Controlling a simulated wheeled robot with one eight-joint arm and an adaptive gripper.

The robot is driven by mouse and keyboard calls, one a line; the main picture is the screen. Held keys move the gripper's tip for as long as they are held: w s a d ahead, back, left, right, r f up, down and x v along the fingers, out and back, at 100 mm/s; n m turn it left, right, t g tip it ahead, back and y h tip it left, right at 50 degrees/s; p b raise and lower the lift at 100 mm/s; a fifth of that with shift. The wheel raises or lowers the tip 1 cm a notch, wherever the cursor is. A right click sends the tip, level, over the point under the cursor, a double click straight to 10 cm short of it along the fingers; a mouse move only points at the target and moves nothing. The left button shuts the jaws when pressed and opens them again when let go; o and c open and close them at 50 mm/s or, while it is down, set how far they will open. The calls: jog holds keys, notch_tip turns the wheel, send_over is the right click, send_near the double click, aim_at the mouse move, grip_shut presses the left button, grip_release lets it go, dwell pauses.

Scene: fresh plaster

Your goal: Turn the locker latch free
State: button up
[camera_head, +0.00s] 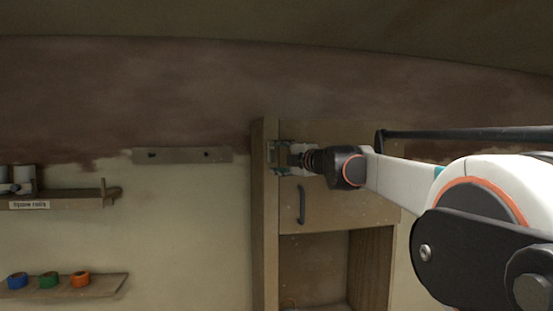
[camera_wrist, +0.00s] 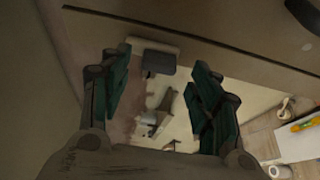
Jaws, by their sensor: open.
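The wooden locker (camera_head: 262,230) stands at the middle of the head view, its upper door (camera_head: 345,205) closed. My gripper (camera_head: 278,157) is at the upper left of that door, by the locker's left side; it hides the latch there. In the wrist view my gripper (camera_wrist: 161,66) is open, with its two teal-padded fingers apart. A dark grey block on a pale plate, which looks like the latch (camera_wrist: 158,62), shows between the fingertips at the door's edge. I see no clear contact between the fingers and it.
A dark pull handle (camera_head: 301,205) sits on the door below my gripper. An open compartment (camera_head: 315,265) is under the door. A rail with pegs (camera_head: 182,155) and shelves (camera_head: 65,285) with tape rolls are on the wall at left. A dark bar (camera_head: 465,133) runs behind my arm.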

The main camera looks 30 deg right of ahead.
jog(key=shift+s+d, duration=0.15)
jog(key=shift+s, duration=1.25)
jog(key=shift+s+d, duration=0.15)
jog(key=shift+s, duration=1.2)
